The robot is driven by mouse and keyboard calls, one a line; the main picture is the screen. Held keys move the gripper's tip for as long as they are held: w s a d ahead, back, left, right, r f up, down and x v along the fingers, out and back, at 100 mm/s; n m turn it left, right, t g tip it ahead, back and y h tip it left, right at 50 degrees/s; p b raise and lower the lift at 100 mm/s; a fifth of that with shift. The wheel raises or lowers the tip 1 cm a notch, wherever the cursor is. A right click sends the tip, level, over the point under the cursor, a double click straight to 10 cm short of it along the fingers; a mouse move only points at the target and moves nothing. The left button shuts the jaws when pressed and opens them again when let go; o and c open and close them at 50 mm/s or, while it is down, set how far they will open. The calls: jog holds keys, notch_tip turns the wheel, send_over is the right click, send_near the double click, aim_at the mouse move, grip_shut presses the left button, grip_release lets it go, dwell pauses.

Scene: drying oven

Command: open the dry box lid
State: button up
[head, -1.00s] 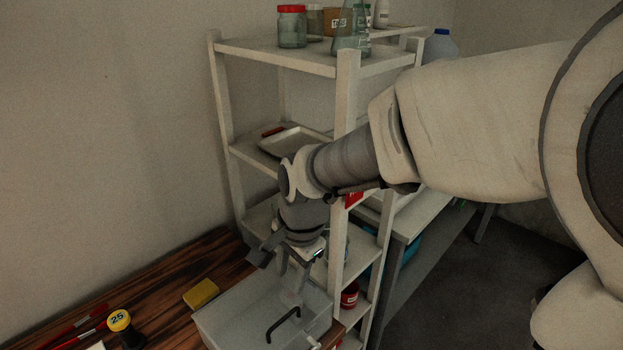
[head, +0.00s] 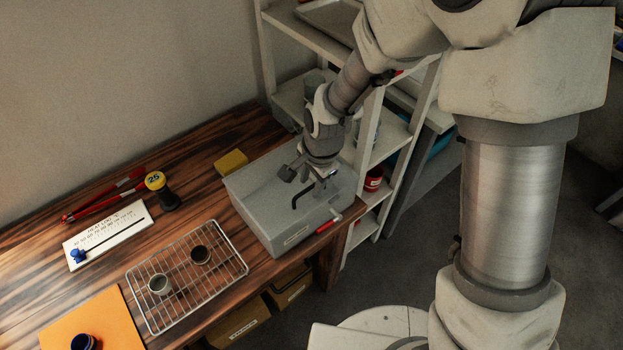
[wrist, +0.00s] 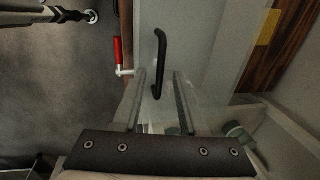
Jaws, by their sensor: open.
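The dry box (head: 262,205) is a pale grey box at the right end of the wooden bench. Its lid lies flat and shut, with a black bar handle (head: 303,193) on top. My gripper (head: 302,176) is just above the lid by the handle, open and empty, pointing down. In the wrist view the handle (wrist: 159,62) lies in line with the gap between the two fingers of my gripper (wrist: 159,75). I cannot tell whether they touch. A red-handled lever (head: 329,224) sits at the box's front right edge and also shows in the wrist view (wrist: 118,52).
A white shelf rack (head: 388,140) stands close behind and right of the box. A yellow sponge (head: 231,161) lies left of it. A wire rack (head: 186,277) with two small cups, an orange mat (head: 112,322) and a white scale board (head: 108,234) occupy the bench's left.

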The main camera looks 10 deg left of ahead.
jog(key=shift+f, duration=0.1)
grip_shut()
dwell(1.4)
